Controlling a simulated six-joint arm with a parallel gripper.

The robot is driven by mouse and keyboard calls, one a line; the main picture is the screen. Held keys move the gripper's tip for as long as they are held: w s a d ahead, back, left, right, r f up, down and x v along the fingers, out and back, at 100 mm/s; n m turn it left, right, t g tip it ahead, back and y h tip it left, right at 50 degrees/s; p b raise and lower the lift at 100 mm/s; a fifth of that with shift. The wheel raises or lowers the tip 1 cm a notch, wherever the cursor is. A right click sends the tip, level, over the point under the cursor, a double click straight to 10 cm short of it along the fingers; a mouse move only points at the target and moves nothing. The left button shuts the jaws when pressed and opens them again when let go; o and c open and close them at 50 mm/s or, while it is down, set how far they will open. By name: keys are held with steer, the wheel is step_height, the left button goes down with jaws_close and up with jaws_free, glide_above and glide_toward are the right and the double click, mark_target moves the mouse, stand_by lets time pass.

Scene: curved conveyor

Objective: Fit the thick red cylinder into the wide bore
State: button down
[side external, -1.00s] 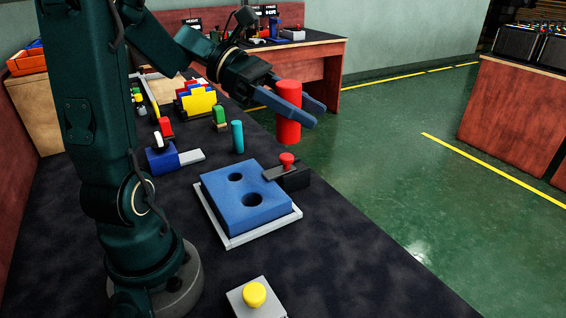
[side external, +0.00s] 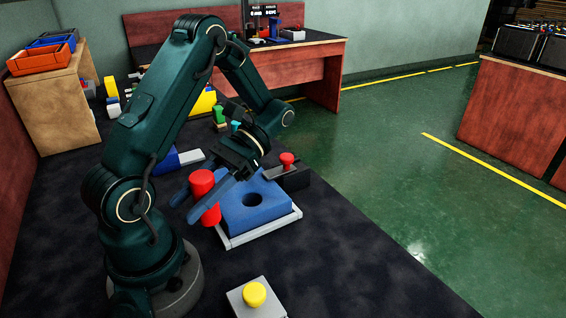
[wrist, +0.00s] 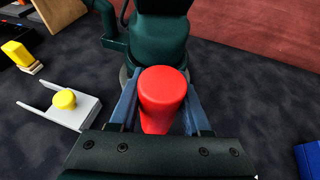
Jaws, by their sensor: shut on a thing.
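My gripper (side external: 207,194) is shut on the thick red cylinder (side external: 203,183), with a blue finger on either side of it. The cylinder looks close to upright and sticks out above and below the fingers. In the wrist view the red cylinder (wrist: 162,95) stands between the two fingers of my gripper (wrist: 160,105). The blue block (side external: 262,219) sits on a light grey base plate to the right of the cylinder. Its wide bore (side external: 252,200) is empty and faces up. The block's smaller hole is hidden behind my gripper.
A black bracket with a red knob (side external: 287,160) stands at the block's back right corner. A grey box with a yellow button (side external: 254,294) is in front. A blue and grey fixture (side external: 180,160) lies behind the gripper.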

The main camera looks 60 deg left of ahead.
steer(key=a+m+t+y, duration=0.6)
steer(key=a+m+y, duration=0.8)
steer(key=m+y, duration=0.1)
steer(key=shift+t, duration=0.3)
steer(key=shift+s+f, duration=0.1)
steer(key=shift+f, duration=3.35)
steer(key=shift+f, duration=0.1)
steer(key=shift+c, duration=1.8)
jaws_free()
